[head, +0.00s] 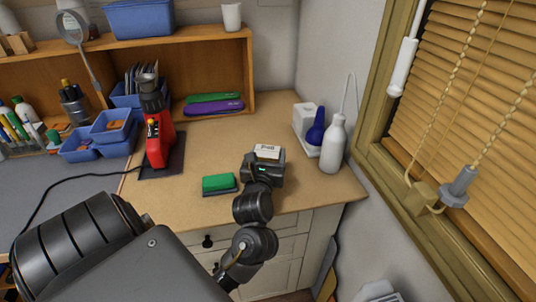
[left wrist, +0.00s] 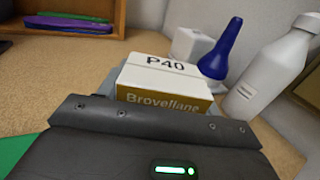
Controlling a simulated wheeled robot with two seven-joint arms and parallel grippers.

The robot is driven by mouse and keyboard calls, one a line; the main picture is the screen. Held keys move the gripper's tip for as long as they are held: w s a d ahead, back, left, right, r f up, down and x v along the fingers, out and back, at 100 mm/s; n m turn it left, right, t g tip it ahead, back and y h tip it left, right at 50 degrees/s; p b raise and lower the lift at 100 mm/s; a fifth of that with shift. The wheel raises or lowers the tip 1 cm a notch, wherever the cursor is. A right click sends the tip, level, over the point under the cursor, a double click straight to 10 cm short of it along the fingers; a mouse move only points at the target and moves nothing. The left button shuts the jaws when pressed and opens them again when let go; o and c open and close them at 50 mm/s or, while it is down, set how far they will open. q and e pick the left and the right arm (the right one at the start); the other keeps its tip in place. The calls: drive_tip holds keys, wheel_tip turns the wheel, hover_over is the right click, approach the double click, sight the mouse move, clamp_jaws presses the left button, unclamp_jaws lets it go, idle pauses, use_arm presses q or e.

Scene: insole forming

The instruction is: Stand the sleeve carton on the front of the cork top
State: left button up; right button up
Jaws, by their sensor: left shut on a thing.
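The sleeve carton is a small white and mustard-yellow box marked "P40" and "Brovellane". In the left wrist view the carton (left wrist: 165,78) stands upright just beyond my gripper's edge. My left gripper (head: 264,162) is shut on the carton, whose white top (head: 267,151) shows above it in the head view. The gripper hides the carton's lower part, so I cannot tell whether it touches the surface. The cork top (head: 215,150) is the tan bench surface under and around the gripper. My right gripper is not in view.
A green sponge-like block (head: 219,183) lies left of the gripper. A white bottle (head: 333,145), a blue funnel-shaped bottle (head: 316,128) and a white block (head: 304,116) stand to the right. A red tool (head: 158,130) stands left. Cork between red tool and gripper is clear.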

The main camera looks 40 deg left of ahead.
use_arm(q)
drive_tip(key=shift+f, duration=0.15)
drive_tip(key=shift+f, duration=0.15)
drive_tip(key=o, duration=1.1)
drive_tip(key=shift+c, duration=0.2)
drive_tip(key=shift+r, duration=0.2)
drive_tip(key=shift+s+d, duration=0.15)
drive_tip(key=v, duration=0.2)
drive_tip(key=b+v, duration=0.1)
drive_tip(key=v, duration=0.2)
drive_tip(key=shift+f, duration=0.2)
drive_tip(key=p+v, duration=0.2)
drive_tip(key=v, duration=0.1)
drive_tip(key=p+v, duration=0.1)
drive_tip(key=v, duration=0.1)
drive_tip(key=shift+s+r, duration=0.2)
drive_tip(key=shift+r, duration=0.05)
drive_tip(key=shift+s+d+f, duration=0.1)
drive_tip(key=shift+s+d, duration=0.3)
drive_tip(key=shift+s, duration=0.1)
